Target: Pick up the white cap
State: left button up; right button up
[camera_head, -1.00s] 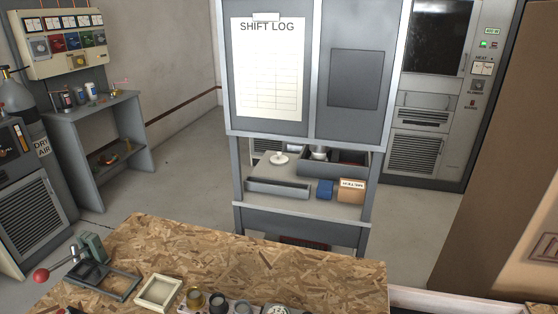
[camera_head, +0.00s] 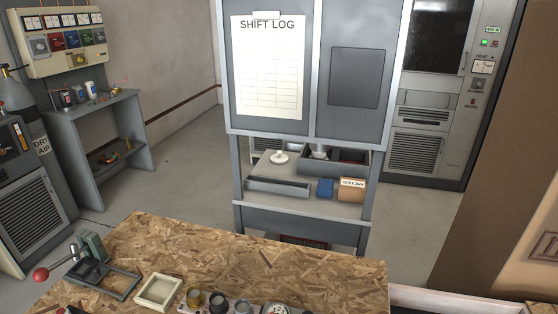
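A small white round piece with a raised middle (camera_head: 279,157) sits on the grey shelf of the cabinet under the shift log; it may be the white cap, but it is too small to tell. Another pale round piece (camera_head: 319,151) stands to its right, partly hidden by the cabinet's upper part and next to a dark open bin (camera_head: 350,168). Neither of my grippers is in view.
An OSB-topped bench (camera_head: 240,265) stands in front, with a red-knobbed lever tool (camera_head: 88,256), a cream tray (camera_head: 158,291) and several round parts at its near edge. A blue box (camera_head: 325,188) and a cardboard box (camera_head: 351,190) stand on the cabinet shelf. A large brown carton blocks the right.

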aim_at(278, 158)
jog(key=k+j+u, duration=0.15)
jog(key=k+u, duration=0.2)
jog(key=k, duration=0.3)
jog(key=u, duration=2)
jog(key=i+u, duration=0.3)
jog(key=i, duration=1.25)
jog(key=i+z, duration=0.2)
jog(key=i, duration=0.4)
jog(key=i+z, duration=0.2)
jog(key=i, duration=0.45)
jog(key=i+j+z, duration=0.2)
jog(key=i, duration=0.4)
jog(key=i+l+z, duration=0.2)
jog(key=z, duration=0.2)
jog(key=i+z, duration=1.05)
jog(key=z, duration=0.15)
jog(key=i+j+z, duration=0.2)
jog(key=z, duration=0.2)
jog(key=i+l+z, duration=0.1)
jog(key=i+z, duration=0.25)
jog(key=i, duration=0.65)
jog(key=i+j+z, duration=0.15)
jog(key=i+z, duration=0.25)
jog(key=i, duration=0.55)
jog(key=i+l+z, duration=0.15)
jog(key=i+z, duration=1.1)
jog(key=i+j+z, duration=0.25)
jog(key=i+z, duration=0.15)
